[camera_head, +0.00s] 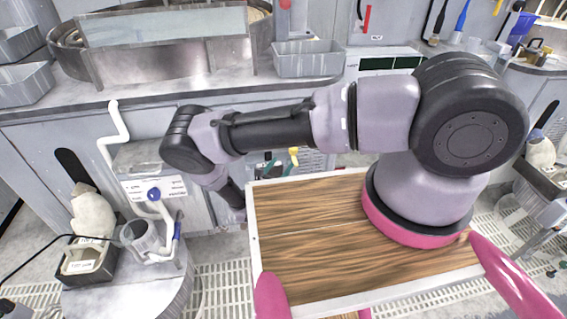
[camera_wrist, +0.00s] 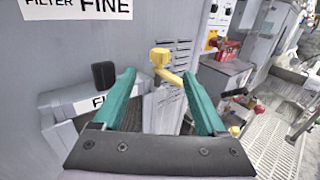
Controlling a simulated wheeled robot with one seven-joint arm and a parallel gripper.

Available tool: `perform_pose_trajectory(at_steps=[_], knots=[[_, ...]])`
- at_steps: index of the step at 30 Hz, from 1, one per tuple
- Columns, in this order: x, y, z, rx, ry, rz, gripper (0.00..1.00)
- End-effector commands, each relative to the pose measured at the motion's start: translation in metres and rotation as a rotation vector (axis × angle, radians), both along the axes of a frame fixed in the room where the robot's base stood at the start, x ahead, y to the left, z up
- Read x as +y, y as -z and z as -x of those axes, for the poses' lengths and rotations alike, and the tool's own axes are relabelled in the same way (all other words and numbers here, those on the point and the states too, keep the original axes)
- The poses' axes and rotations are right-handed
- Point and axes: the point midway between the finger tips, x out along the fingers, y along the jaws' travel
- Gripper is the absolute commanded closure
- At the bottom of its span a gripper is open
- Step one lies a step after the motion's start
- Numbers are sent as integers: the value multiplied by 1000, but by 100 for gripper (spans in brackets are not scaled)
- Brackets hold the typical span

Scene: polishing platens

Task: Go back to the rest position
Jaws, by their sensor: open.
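My gripper (camera_wrist: 158,74) shows in the wrist view with its two teal fingers spread apart. No object is held between them. A yellow-headed fitting (camera_wrist: 160,57) shows beyond the fingertips, in front of a grey cabinet. I cannot tell how far it is from the fingers. In the head view my arm stretches left from its base, then bends down at the elbow.
A grey worktop (camera_head: 200,97) with a large round metal basin (camera_head: 65,50) and a grey bin (camera_head: 308,60) runs along the back. A round stand (camera_head: 110,300) is at the left. A cabinet labelled FINE (camera_wrist: 60,50) is close by in the wrist view. Grated floor (camera_wrist: 270,145) lies right.

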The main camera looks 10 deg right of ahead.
Motion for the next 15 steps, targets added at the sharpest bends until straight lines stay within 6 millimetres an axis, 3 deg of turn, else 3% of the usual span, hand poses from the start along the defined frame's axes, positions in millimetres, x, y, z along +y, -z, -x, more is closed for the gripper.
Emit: perform_pose_trajectory(at_steps=[11,15], knots=[[0,0,0,0,0,0,26],[1,-12,-4,-10,40,-34,26]])
